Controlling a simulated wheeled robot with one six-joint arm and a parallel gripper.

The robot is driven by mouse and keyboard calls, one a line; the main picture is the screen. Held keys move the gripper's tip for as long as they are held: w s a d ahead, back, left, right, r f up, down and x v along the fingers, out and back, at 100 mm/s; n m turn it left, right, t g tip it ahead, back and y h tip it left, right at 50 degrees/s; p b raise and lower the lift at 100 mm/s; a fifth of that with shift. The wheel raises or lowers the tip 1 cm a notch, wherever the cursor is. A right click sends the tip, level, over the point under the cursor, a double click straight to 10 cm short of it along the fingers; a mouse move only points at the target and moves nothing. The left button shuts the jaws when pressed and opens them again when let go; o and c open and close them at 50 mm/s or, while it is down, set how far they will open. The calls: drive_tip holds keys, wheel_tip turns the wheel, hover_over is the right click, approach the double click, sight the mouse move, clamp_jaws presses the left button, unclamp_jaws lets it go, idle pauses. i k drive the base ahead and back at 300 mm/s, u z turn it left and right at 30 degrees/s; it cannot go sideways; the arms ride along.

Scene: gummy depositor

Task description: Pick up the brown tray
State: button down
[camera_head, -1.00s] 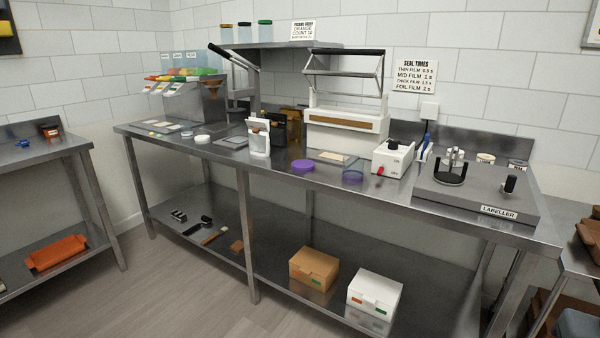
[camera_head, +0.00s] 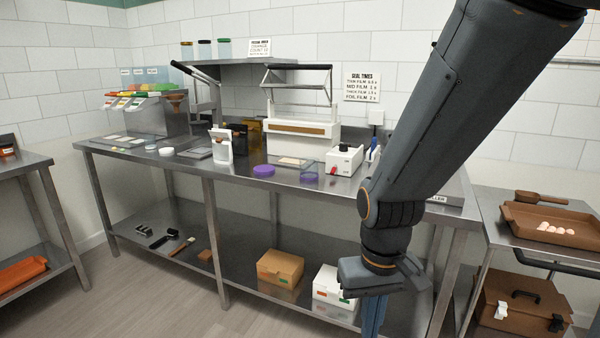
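The brown tray (camera_head: 530,233) sits on a small steel table at the right edge of the head view. Several small pinkish pieces (camera_head: 557,227) lie in it. A brown scoop (camera_head: 541,198) lies at its back rim. My gripper (camera_head: 374,318) hangs pointing down in front of the long steel bench, left of the tray and well apart from it. The fingers are seen nearly edge-on and run to the bottom of the picture, so their opening is unclear. I see nothing held.
The long steel bench (camera_head: 210,172) carries a sealer (camera_head: 300,140), a white device (camera_head: 345,160) and purple discs. Its lower shelf holds a cardboard box (camera_head: 280,269) and a white box. A brown case (camera_head: 520,305) stands beneath the tray. An orange tray (camera_head: 20,272) is at far left.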

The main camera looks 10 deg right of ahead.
sight(569, 228)
drive_tip(key=z, duration=1.25)
drive_tip(key=k, duration=1.2)
drive_tip(key=z, duration=0.05)
drive_tip(key=i, duration=0.25)
drive_tip(key=z, duration=0.75)
drive_tip(key=i, duration=1.3)
drive_tip(key=u, duration=0.35)
